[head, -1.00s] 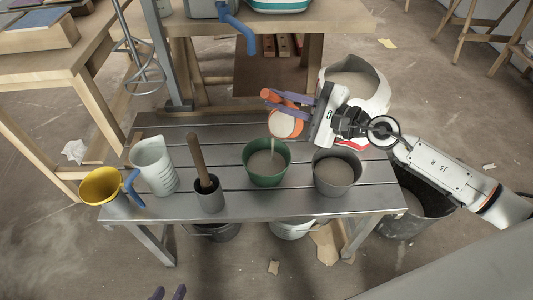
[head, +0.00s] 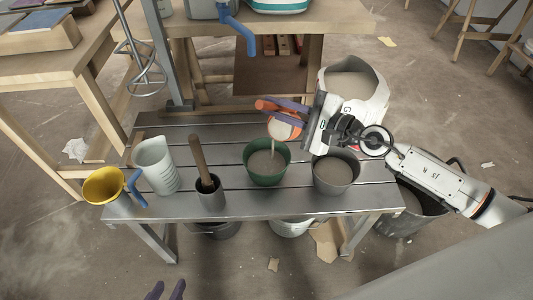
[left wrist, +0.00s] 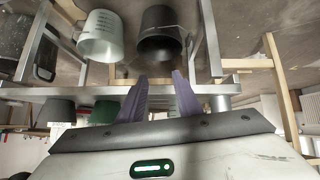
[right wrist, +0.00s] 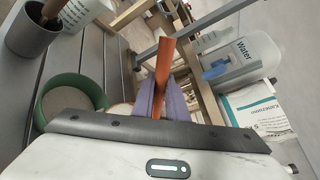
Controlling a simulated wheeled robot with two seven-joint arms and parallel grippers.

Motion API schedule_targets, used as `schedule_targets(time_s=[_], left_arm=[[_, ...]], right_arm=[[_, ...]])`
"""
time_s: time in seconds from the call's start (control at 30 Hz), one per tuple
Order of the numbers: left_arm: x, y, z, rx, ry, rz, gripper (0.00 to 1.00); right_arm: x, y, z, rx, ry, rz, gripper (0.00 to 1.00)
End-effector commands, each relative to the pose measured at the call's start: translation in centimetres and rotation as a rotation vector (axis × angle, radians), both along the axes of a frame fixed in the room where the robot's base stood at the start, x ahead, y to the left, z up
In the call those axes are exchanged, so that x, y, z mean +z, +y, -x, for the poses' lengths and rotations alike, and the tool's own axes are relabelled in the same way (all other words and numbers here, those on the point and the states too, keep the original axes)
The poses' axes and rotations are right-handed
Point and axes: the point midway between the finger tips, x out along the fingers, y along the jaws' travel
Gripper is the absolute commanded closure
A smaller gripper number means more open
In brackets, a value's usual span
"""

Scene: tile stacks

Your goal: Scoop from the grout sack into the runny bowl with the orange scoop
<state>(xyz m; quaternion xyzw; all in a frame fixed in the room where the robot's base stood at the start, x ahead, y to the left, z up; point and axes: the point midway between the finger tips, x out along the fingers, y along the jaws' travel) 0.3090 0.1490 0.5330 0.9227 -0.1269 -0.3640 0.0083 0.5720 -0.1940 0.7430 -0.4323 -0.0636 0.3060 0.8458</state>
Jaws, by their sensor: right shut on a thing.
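My right gripper (head: 290,106) is shut on the handle of the orange scoop (head: 268,105). It holds the scoop above the back of the green bowl (head: 250,172); pale material shows at the scoop's cup (head: 285,129). I cannot tell by looks which bowl is the runny one. The open white grout sack (head: 374,103), with grey powder, is behind my right wrist. My left gripper (head: 167,290) is open and empty, low at the front.
On the slatted metal bench (head: 265,205) stand a grey pot (head: 210,196) with a wooden-handled tool, a clear jug (head: 157,170) and a yellow container (head: 103,186). Buckets sit under the bench. A water canister (right wrist: 240,62) shows in the right wrist view.

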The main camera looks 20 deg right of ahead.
Motion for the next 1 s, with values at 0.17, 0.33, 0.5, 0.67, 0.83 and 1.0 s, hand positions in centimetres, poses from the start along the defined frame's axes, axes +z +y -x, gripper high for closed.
schedule_targets(time_s=[0.17,0.33,0.5,0.67,0.83,1.0], left_arm=[[0.1,0.1,0.2,-0.003,0.008,-0.007,0.69],[0.1,0.2,0.4,-0.006,0.015,-0.012,0.69],[0.4,0.2,0.4,-0.009,0.016,-0.017,0.69],[0.6,0.3,0.4,-0.012,0.017,-0.022,0.69],[0.7,0.3,0.5,-0.013,0.023,-0.027,0.69],[0.8,0.4,0.6,-0.014,0.03,-0.03,0.69]], right_arm=[[0.2,0.2,0.1,-0.001,-0.013,0.018,1.0],[0.2,0.4,0.2,-0.001,-0.021,0.034,1.0],[0.2,0.6,0.3,-0.001,-0.032,0.051,1.0],[0.2,0.8,0.4,-0.001,-0.04,0.065,1.0],[0.1,1.0,0.5,-0.001,-0.049,0.081,1.0],[0.1,1.1,0.6,-0.001,-0.058,0.098,1.0]])
